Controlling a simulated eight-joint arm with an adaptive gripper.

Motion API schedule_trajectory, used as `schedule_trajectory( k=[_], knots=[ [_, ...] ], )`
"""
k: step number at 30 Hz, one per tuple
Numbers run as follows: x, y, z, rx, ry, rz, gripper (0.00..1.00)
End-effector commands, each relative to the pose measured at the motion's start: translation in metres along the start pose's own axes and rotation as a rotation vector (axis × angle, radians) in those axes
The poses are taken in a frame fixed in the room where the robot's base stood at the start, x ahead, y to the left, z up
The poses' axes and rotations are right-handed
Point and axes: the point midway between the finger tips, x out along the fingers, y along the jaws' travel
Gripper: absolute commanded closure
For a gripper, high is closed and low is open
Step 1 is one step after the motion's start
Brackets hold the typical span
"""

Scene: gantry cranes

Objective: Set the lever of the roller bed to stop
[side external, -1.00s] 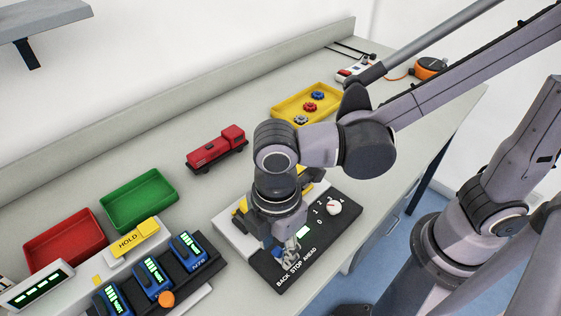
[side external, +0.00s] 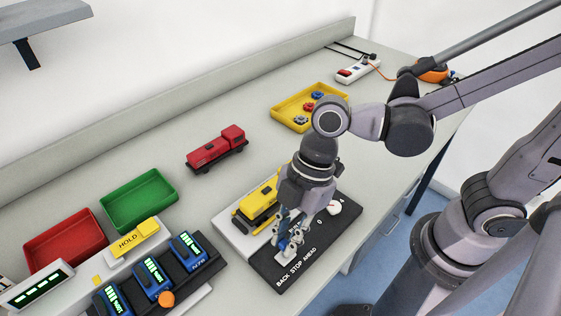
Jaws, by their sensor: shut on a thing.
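The roller bed's black control panel (side external: 279,281) lies near the front edge of the bench, with BACK, STOP and AHEAD printed along its lower-left side. My gripper (side external: 289,246) is low over the panel, above this lettering, with its wrist tilted up to the right. It is shut on the roller bed's lever, which the fingers hide almost completely. I cannot tell which word the lever points to. A white dial (side external: 334,207) is at the panel's right end, partly beside my wrist.
A yellow machine (side external: 256,205) stands on the grey base just behind the panel. A red toy tanker (side external: 215,148) and a yellow tray (side external: 287,117) are farther back. Green (side external: 118,207) and red (side external: 49,262) trays and a HOLD unit (side external: 133,240) are left. Bench between is clear.

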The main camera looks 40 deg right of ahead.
Motion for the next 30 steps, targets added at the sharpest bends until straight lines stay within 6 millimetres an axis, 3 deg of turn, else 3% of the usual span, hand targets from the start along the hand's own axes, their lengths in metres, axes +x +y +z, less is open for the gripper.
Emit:
schedule_trajectory(
  k=[16,17,18,19,30],
  knots=[
    [-0.0012,-0.0007,0.0058,-0.002,0.078,0.001,1.00],
    [-0.0012,-0.0007,0.0058,-0.002,0.078,0.001,0.75],
    [-0.0012,-0.0007,0.0058,-0.002,0.078,0.001,0.63],
    [-0.0012,-0.0006,0.0057,-0.002,0.078,0.001,0.60],
    [-0.0033,-0.0002,0.0055,-0.001,0.078,0.002,0.60]
  ],
)
